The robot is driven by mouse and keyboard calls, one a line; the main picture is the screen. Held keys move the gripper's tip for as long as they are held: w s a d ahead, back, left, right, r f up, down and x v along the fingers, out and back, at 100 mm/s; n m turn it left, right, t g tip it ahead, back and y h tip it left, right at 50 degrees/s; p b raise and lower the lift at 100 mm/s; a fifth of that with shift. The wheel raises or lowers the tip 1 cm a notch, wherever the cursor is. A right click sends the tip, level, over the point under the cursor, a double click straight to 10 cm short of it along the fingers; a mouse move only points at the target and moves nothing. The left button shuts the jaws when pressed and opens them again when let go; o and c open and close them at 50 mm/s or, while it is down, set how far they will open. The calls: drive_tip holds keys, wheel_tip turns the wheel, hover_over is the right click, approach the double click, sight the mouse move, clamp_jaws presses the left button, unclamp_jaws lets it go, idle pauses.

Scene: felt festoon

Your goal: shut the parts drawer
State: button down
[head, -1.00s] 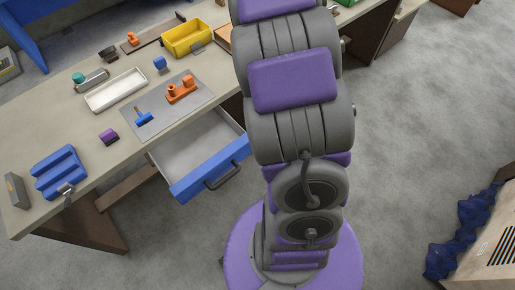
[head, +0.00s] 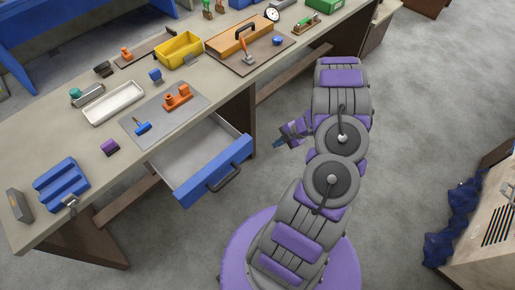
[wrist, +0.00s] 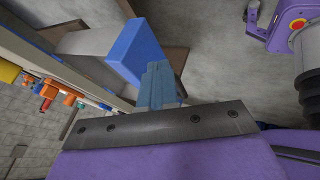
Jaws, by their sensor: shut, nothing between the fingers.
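The parts drawer (head: 216,172) hangs open below the bench, its blue front with a dark handle facing the floor in front. Its pale inside looks empty. In the wrist view the blue drawer front (wrist: 132,50) lies just ahead of the fingers. My gripper (head: 281,144) is to the right of the drawer front in the head view, apart from it, with the fingers pointing left. In the wrist view my gripper (wrist: 158,72) shows its fingers together with nothing between them.
The workbench (head: 50,135) carries a white tray (head: 113,102), a yellow bin (head: 179,49), a grey mat (head: 150,132) with orange and blue parts, and a blue rack (head: 61,184). Open floor lies right of the drawer. A wooden crate (head: 480,255) stands at the lower right.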

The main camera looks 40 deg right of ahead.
drive_tip(key=shift+w+a+f+b, duration=0.25)
drive_tip(key=shift+w+a+f, duration=0.4)
drive_tip(key=shift+w+f, duration=0.75)
drive_tip(key=shift+w+a+f+b, duration=0.25)
drive_tip(key=shift+w+a+f, duration=0.4)
drive_tip(key=shift+w+f, duration=0.75)
drive_tip(key=shift+w+a+f+b, duration=0.25)
drive_tip(key=shift+w+a+f, duration=0.4)
drive_tip(key=shift+w+f, duration=0.7)
drive_tip(key=shift+w+r, duration=0.1)
